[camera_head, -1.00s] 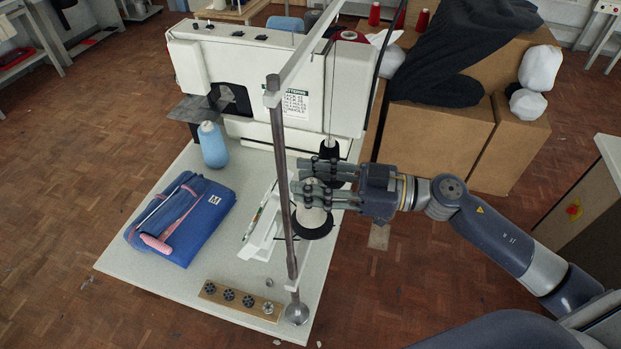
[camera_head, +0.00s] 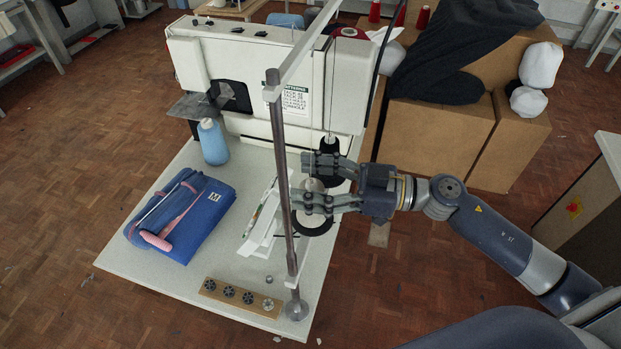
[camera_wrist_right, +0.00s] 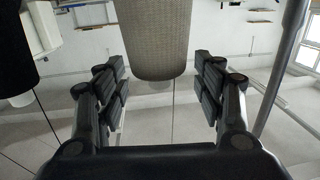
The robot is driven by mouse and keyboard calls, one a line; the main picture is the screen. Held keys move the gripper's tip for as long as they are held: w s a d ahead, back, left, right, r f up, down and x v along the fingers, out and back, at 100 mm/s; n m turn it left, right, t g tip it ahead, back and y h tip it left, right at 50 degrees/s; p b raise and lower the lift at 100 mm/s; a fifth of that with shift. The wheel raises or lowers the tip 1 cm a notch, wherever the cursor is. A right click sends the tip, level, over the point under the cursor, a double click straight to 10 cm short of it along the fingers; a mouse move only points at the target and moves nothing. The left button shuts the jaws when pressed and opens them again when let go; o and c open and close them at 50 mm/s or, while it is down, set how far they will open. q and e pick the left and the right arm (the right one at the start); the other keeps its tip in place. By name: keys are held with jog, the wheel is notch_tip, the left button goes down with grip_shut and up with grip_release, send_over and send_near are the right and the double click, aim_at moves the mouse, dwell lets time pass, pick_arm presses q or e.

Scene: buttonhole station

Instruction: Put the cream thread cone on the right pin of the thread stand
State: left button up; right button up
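The cream thread cone (camera_head: 313,185) stands on the near black disc (camera_head: 314,226) of the thread stand, beside the stand's tall pole (camera_head: 282,185). A black cone (camera_head: 330,146) occupies the far place of the stand. My right gripper (camera_head: 318,184) is around the cream cone, one finger on the far side and one on the near side. In the right wrist view the cream cone (camera_wrist_right: 157,38) is between the spread fingers (camera_wrist_right: 160,95), with gaps on both sides, so the gripper is open. The pin inside the cone is hidden. My left gripper is out of view.
The white machine (camera_head: 265,80) stands behind the stand. The table (camera_head: 165,260) also bears a blue cone (camera_head: 212,143), a folded blue cloth (camera_head: 190,220) and a wooden strip of small parts (camera_head: 240,297). Cardboard boxes (camera_head: 440,135) stand right of the machine.

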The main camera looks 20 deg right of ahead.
jog(key=shift+d, duration=0.1)
jog(key=v, duration=1.2)
dwell(0.4)
